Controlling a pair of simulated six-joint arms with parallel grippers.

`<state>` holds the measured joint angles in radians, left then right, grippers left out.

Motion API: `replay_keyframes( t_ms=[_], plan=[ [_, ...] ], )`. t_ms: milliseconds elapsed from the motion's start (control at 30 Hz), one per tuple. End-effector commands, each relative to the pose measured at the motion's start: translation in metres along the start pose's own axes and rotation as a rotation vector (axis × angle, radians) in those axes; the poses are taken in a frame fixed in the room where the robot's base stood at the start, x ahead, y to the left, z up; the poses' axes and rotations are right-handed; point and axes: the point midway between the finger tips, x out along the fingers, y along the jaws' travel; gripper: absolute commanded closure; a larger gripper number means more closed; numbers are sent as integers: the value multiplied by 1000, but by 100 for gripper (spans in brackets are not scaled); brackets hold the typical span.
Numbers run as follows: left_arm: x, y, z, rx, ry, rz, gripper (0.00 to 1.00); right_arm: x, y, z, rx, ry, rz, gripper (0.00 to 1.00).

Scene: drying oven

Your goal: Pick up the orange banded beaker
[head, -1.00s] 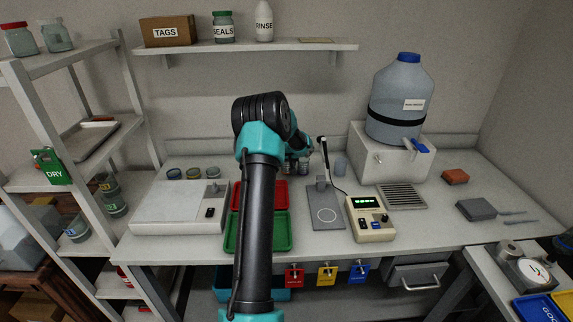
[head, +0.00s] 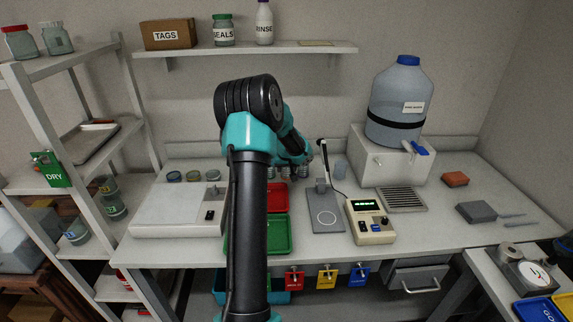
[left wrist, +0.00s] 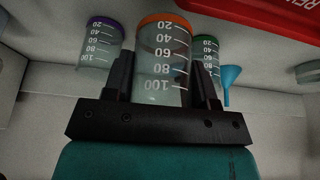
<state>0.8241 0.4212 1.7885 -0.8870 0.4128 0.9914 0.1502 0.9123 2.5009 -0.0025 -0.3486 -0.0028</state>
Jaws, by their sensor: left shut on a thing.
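The orange banded beaker (left wrist: 163,60) is clear with white volume marks and stands large in the middle of the left wrist view. My left gripper (left wrist: 163,82) is shut on it, with one dark finger on each side. A purple banded beaker (left wrist: 99,48) stands to its left and a green banded beaker (left wrist: 207,50) to its right, partly behind the finger. In the head view my left gripper (head: 296,168) is at the back of the bench and mostly hidden by my arm; I cannot tell the beakers there apart. My right gripper is not in view.
A blue funnel (left wrist: 229,82) is right of the green banded beaker. On the bench are red (head: 278,198) and green (head: 279,235) trays, a grey stand (head: 325,215), a meter (head: 369,222) and a large carboy (head: 400,100). A shelf (head: 245,50) hangs above.

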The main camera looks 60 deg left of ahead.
Motion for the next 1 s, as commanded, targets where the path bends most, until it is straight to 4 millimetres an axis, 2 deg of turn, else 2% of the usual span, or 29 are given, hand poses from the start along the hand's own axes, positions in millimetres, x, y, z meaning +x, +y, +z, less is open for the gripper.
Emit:
replay_keyframes(
  t_ms=[600, 1000],
  plan=[
    [-31, -2, 58, 2, 0, 1, 74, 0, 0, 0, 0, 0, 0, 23],
    [-43, -2, 80, 1, 0, 0, 74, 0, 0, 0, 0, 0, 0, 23]
  ],
)
